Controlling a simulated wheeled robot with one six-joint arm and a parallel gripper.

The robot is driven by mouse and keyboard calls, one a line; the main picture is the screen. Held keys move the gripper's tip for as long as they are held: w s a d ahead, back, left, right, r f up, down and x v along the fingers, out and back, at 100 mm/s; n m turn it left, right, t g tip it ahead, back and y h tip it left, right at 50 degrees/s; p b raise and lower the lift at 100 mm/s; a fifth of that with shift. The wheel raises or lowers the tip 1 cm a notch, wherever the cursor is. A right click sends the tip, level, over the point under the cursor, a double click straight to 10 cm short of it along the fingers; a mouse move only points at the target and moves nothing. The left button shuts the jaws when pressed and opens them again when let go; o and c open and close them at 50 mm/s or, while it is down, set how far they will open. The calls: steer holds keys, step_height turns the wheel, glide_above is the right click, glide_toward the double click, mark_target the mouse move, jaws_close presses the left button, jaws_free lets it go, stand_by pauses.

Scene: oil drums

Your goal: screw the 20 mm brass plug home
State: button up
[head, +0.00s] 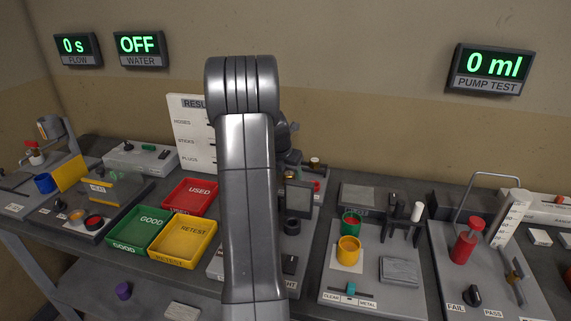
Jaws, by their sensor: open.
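My arm rises through the middle of the view and hides part of the bench behind it. I do not see my gripper's fingers; a dark part shows beside the arm's upper right, but I cannot tell what it is. I cannot make out a 20 mm brass plug for certain. A small brass-coloured piece (315,162) stands just right of the arm, too small to identify. Another brass-coloured part (517,270) sits on the station at the right.
Trays marked used (190,196), good (143,231) and retest (182,240) stand left of the arm. Right of it are a yellow cup (348,250), a grey block (399,270) and a red cylinder (464,247). A results board (188,135) stands behind. The bench is crowded.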

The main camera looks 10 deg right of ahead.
steer(key=shift+w+d+f, duration=0.1)
steer(key=shift+w+f, duration=0.05)
steer(key=shift+f, duration=0.3)
steer(key=c, duration=1.1)
steer(key=m+g+h, duration=0.1)
steer(key=m, duration=0.2)
steer(key=shift+m, duration=0.3)
steer(key=shift+o, duration=0.2)
steer(key=shift+m+p, duration=0.3)
steer(key=shift+m, duration=0.3)
steer(key=shift+w+r, duration=0.1)
steer(key=shift+o, duration=0.3)
steer(key=m+g+p, duration=0.1)
steer(key=m, duration=0.1)
steer(key=shift+m+h+p, duration=0.3)
steer(key=shift+m+g, duration=0.3)
steer(key=shift+m, duration=0.1)
steer(key=o, duration=1.1)
